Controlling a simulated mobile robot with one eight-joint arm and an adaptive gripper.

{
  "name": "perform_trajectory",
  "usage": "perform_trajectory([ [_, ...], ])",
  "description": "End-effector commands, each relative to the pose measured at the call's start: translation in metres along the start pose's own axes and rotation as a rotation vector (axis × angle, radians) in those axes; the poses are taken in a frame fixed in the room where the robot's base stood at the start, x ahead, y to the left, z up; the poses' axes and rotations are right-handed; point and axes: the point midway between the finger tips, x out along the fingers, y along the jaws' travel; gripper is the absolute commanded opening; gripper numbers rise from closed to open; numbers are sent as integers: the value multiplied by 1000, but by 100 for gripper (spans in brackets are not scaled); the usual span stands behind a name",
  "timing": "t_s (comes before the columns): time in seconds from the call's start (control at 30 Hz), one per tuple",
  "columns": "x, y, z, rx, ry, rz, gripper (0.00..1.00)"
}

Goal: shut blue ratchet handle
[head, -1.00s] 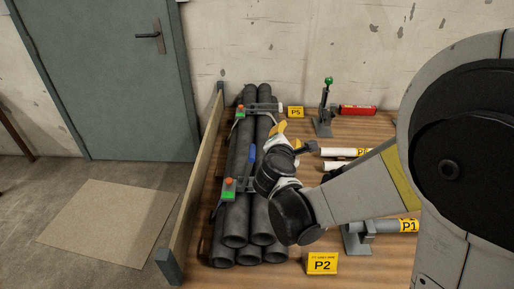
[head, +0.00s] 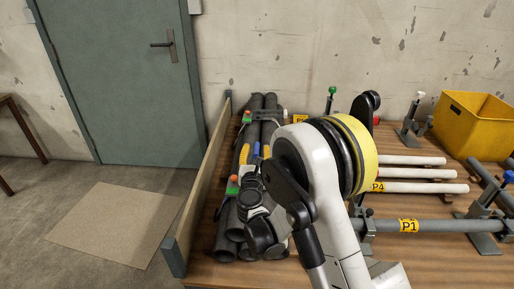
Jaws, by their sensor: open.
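My wrist and arm hide the near middle of the bundle and most of the near strap. A red and green tagged fitting (head: 232,185) sits at the left of the near strap, and a similar one (head: 246,117) at the far strap.
A wooden side board (head: 197,180) runs along the left of the bundle. To the right are white pipes (head: 420,174), the grey P1 pipe (head: 450,226) on stands and a yellow crate (head: 450,122). A green-knobbed stand (head: 331,97) is at the back.

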Motion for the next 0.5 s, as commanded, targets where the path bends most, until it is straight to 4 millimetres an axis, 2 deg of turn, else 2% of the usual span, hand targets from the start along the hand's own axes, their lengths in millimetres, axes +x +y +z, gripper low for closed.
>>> perform_trajectory([
  [0.1, 16, -1, -2, 1, 0, -1, 41],
  [0.2, 24, 0, -1, 1, 0, 0, 41],
  [0.5, 27, 0, 1, 1, 0, 0, 41],
])
